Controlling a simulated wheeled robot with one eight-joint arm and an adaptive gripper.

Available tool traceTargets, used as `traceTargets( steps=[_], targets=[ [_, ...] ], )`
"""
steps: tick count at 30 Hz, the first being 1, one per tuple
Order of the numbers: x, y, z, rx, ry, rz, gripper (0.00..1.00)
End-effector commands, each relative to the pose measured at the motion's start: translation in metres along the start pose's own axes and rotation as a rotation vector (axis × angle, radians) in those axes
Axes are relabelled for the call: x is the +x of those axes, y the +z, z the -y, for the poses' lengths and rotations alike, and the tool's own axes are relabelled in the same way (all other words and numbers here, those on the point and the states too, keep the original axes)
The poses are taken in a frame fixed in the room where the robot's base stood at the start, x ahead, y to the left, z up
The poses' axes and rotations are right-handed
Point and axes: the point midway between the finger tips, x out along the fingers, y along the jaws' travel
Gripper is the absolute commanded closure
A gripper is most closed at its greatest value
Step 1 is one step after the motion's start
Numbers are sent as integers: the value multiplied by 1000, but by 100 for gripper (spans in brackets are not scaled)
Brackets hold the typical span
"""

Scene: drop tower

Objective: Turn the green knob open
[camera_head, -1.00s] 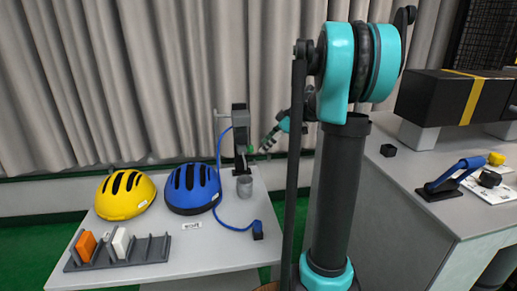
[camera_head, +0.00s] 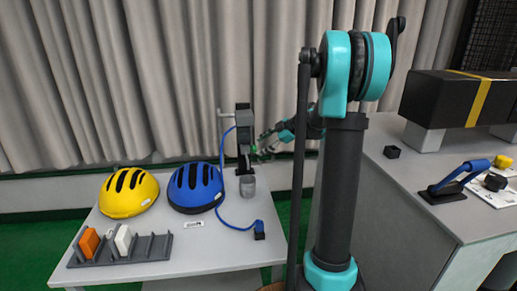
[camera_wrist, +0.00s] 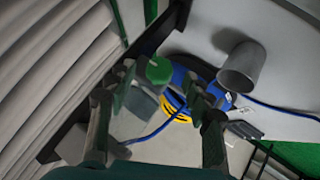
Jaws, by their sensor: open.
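The green knob (camera_wrist: 158,70) shows in the wrist view just beyond and between the fingertips of my gripper (camera_wrist: 160,85). The two fingers stand apart on either side of it, and I cannot tell whether either one touches it. In the head view the knob (camera_head: 253,149) is a small green spot on the right side of the dark upright stand (camera_head: 243,128). My gripper (camera_head: 263,145) reaches it from the right, open, and partly hides it.
A grey cup (camera_head: 247,186) stands below the knob. A blue helmet (camera_head: 194,186), a yellow helmet (camera_head: 128,192), a blue hose (camera_head: 228,218) and a slotted rack (camera_head: 120,249) share the table. A second table (camera_head: 430,190) stands right of my arm.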

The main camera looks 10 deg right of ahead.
Motion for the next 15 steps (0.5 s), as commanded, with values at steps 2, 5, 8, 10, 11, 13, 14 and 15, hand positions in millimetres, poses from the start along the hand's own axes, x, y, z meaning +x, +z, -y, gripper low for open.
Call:
traceTargets(
  steps=[2,5,8,10,11,13,14,15],
  targets=[
    [11,0,0,-2,-2,-1,48],
    [20,0,0,-1,-1,0,48],
    [25,0,0,0,-1,0,48],
    [27,0,0,0,0,1,48],
    [27,0,0,0,0,1,48],
    [27,0,0,0,0,1,48],
    [27,0,0,0,0,1,48],
    [27,0,0,0,0,1,48]
  ],
)
